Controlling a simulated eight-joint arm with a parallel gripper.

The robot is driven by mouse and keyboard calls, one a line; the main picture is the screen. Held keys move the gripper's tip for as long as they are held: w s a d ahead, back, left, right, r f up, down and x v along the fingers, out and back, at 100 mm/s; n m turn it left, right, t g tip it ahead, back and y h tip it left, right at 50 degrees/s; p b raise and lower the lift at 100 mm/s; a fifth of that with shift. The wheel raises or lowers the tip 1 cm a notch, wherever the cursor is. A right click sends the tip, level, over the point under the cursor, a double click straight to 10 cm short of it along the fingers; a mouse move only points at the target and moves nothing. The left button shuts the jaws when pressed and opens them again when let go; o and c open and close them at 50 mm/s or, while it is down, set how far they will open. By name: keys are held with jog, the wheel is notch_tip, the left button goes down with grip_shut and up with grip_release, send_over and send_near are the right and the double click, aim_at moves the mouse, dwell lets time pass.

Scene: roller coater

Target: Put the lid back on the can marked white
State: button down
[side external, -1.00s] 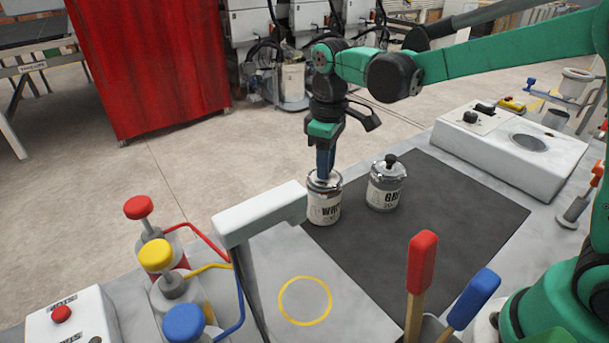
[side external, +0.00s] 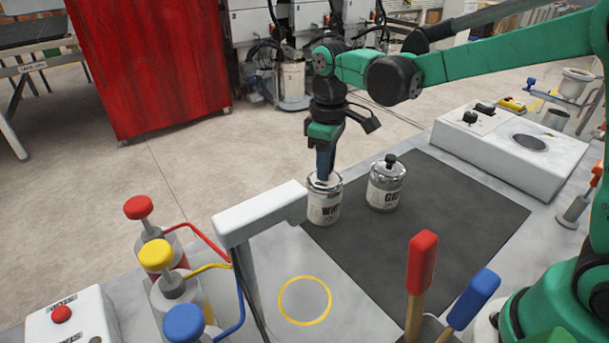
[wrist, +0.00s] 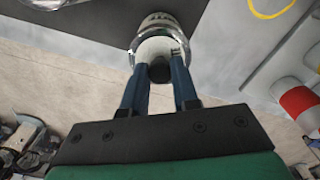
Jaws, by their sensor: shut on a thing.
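The can marked white (side external: 323,209) stands upright at the far left corner of the dark mat, with part of its "WHI" label showing. My gripper (side external: 325,176) is directly above it, pointing down. In the wrist view my blue fingers (wrist: 160,68) are shut on the dark knob (wrist: 159,73) of the can's lid. The silver lid (side external: 324,185) is at the can's mouth; I cannot tell whether it is fully seated. The can's rim also shows in the wrist view (wrist: 160,23).
A second can marked "GR" (side external: 386,190), with its knobbed lid on, stands close to the right. A white-topped stand (side external: 260,215) is near on the left. Brush handles, red (side external: 422,262) and blue (side external: 475,293), stick up in front. The dark mat (side external: 440,215) is mostly clear.

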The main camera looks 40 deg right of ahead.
dwell(0.4)
jog(key=shift+c, duration=0.5)
grip_release()
jog(key=shift+r, duration=0.1)
jog(key=shift+r, duration=3.4)
grip_shut()
jog(key=shift+f, duration=0.2)
